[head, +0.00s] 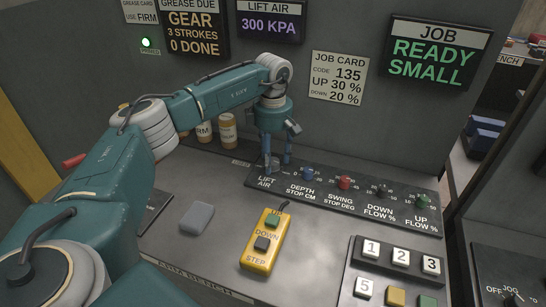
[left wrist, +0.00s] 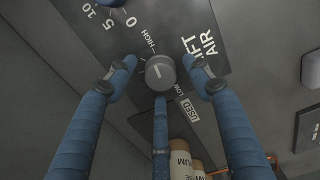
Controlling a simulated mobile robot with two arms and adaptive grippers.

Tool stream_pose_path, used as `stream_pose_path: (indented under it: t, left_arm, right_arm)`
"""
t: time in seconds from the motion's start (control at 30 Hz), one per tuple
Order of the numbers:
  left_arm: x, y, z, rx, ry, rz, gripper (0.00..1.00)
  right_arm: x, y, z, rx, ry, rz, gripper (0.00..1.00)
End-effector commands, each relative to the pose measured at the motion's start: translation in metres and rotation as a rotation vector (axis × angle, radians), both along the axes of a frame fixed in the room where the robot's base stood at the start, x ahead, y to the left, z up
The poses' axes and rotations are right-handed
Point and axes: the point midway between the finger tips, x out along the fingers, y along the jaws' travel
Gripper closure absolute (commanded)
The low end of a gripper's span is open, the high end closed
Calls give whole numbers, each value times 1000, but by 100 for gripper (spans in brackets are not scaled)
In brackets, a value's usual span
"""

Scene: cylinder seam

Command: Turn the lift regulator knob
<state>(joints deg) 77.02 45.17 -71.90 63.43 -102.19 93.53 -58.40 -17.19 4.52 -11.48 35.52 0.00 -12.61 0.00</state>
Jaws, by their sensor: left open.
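The lift regulator knob (left wrist: 160,72) is a grey round knob with a light pointer line, in the left wrist view. It sits on a dark panel between the marks HIGH and LOW, beside the words LIFT AIR. My left gripper (head: 276,163) is over the panel's left end in the head view, fingers pointing down, hiding most of the knob there. In the left wrist view its blue fingers (left wrist: 159,75) are open around the knob, two at the sides and one below. Whether any finger touches it I cannot tell. The lift air display (head: 270,22) reads 300 KPA. My right gripper is not in view.
The same panel (head: 325,203) carries a blue knob (head: 308,173), a red knob (head: 345,183) and more to the right. A yellow pendant (head: 265,240) and a grey block (head: 197,217) lie on the bench in front. Orange-and-white containers (head: 227,129) stand behind left.

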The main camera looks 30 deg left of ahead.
Motion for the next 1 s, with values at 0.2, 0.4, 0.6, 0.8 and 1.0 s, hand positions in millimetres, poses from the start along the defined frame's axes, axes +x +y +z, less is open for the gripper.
stream_pose_path:
  t: [0.2, 0.4, 0.6, 0.8, 1.0]
  left_arm:
    - [1, 0, 15, -1, -1, -1, 49]
    - [1, 0, 56, -1, -4, 0, 49]
    - [1, 0, 96, 0, -3, 0, 49]
    - [0, 0, 117, -1, -1, 1, 49]
    - [0, 0, 120, 0, 0, 0, 49]
  right_arm:
    - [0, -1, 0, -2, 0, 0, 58]
    - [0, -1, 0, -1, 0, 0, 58]
    - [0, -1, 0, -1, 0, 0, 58]
    - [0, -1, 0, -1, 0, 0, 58]
    - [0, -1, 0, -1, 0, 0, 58]
